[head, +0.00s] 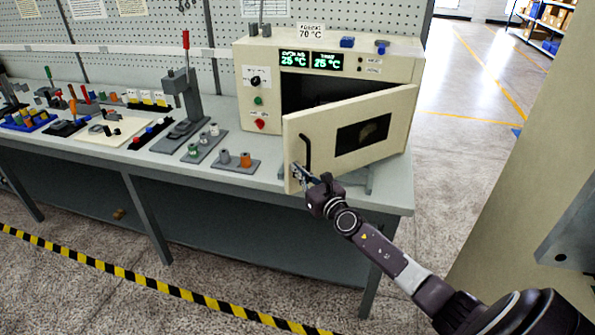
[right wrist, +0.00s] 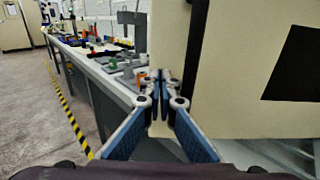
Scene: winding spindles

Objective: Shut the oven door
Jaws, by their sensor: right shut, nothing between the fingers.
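The oven (head: 250,90) is a cream box at the right end of the workbench. Its door (head: 325,118) stands part-way open, swung out toward me, with its free edge at the left and a dark interior showing behind it. The door has a black handle (head: 305,152) and a dark window (head: 363,132). My right gripper (head: 299,173) is shut and empty at the lower left corner of the door, below the handle. In the right wrist view, the closed fingertips (right wrist: 159,76) are at the door's edge; I cannot tell whether they touch. My left gripper is not in view.
The workbench (head: 270,180) carries a lever press (head: 185,100), grey fixtures with spindles (head: 236,161) and several small parts to the left. Blue items (head: 347,42) lie on the oven's top. A cream surface (head: 515,150) stands at the right. Striped tape (head: 150,284) crosses the floor.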

